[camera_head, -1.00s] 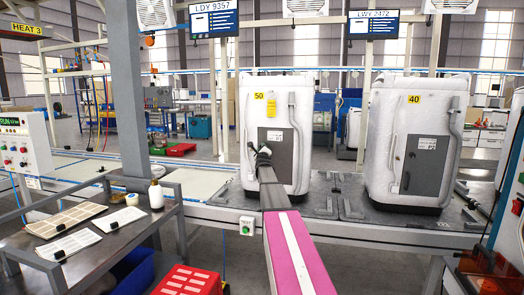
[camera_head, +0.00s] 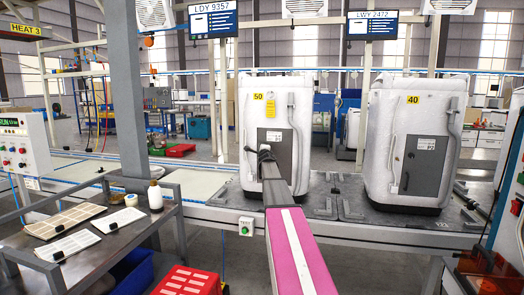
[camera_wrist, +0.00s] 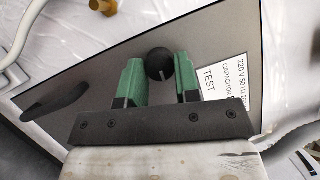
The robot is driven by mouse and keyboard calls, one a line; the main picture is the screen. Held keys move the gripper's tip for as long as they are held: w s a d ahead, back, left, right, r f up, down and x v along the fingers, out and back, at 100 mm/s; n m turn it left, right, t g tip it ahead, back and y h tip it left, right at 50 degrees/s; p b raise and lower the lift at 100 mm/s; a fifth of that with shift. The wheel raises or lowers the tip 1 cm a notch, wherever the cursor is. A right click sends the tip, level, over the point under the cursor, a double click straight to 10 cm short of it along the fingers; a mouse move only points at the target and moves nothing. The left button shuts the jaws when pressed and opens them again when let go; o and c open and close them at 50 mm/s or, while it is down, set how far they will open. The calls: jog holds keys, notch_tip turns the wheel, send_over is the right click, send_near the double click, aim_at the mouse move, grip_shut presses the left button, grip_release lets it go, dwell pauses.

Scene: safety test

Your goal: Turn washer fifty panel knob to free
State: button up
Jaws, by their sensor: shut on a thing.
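Washer 50 (camera_head: 276,105) is a white, wrapped unit with a yellow 50 label, standing upright on the line at centre. Its grey panel (camera_head: 282,142) faces me and also fills much of the wrist view (camera_wrist: 215,60). The round black panel knob (camera_wrist: 159,65) has a pale pointer line and sits between the green fingers of my gripper (camera_wrist: 160,78), which is shut on it. In the head view my gripper (camera_head: 264,153) is at the panel's left side and hides the knob. A black handle (camera_wrist: 68,95) is left of the knob. I cannot read the knob's positions.
Washer 40 (camera_head: 415,140) stands to the right on the same line. A metal cart (camera_head: 85,250) with trays and a bottle is at left, beside a red crate (camera_head: 188,280).

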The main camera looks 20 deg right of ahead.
jog(key=shift+n, duration=0.5)
dwell(0.4)
jog(key=o, duration=0.9)
jog(key=shift+o, duration=0.2)
jog(key=shift+s, duration=0.1)
jog(key=v, duration=1)
jog(key=shift+s, duration=0.3)
jog(key=shift+a, duration=0.15)
